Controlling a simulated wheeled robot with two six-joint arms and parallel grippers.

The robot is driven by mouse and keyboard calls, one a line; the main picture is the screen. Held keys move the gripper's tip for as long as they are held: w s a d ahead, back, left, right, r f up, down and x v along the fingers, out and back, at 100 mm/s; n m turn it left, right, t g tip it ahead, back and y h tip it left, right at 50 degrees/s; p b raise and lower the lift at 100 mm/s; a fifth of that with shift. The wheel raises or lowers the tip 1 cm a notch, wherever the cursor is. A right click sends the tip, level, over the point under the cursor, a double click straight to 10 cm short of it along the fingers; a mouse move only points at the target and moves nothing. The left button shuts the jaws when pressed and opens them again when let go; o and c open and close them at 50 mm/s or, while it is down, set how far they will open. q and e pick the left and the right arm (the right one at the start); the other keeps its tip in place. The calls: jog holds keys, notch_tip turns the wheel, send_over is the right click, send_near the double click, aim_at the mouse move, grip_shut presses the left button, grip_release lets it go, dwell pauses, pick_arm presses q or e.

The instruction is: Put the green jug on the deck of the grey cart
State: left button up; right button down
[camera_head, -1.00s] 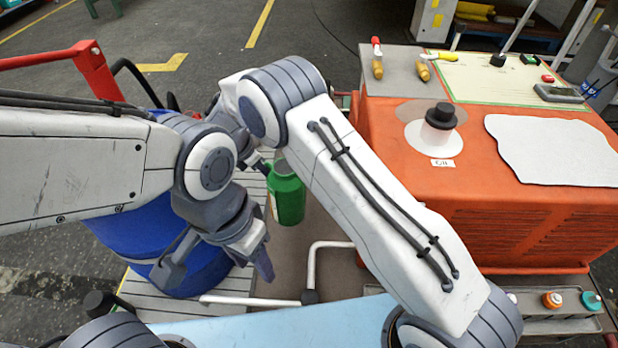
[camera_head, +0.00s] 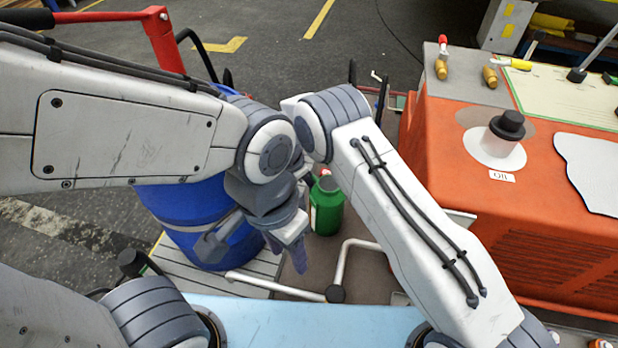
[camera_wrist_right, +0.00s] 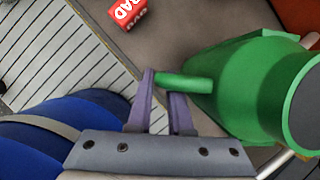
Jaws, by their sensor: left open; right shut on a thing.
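The green jug (camera_head: 327,212) stands out upright in the middle of the head view, with a pale label on its left side. In the right wrist view the jug (camera_wrist_right: 235,85) fills the right side. My right gripper (camera_wrist_right: 163,88) is shut on its green handle there; in the head view this gripper is mostly hidden behind my left arm. A grey-brown deck (camera_head: 365,278) lies below the jug, with a white rail; I cannot tell whether the jug touches it. My left gripper (camera_head: 252,255) is open and empty, left of the jug and in front of the blue drum.
The blue drum (camera_head: 180,215) stands on a slatted platform (camera_head: 180,270) at left. The orange machine (camera_head: 470,150) blocks the right side. A white rail (camera_head: 345,262) crosses in front of the jug. A red box (camera_wrist_right: 128,12) lies on the brown surface.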

jog(key=c, duration=0.8)
grip_release()
jog(key=shift+c, duration=0.2)
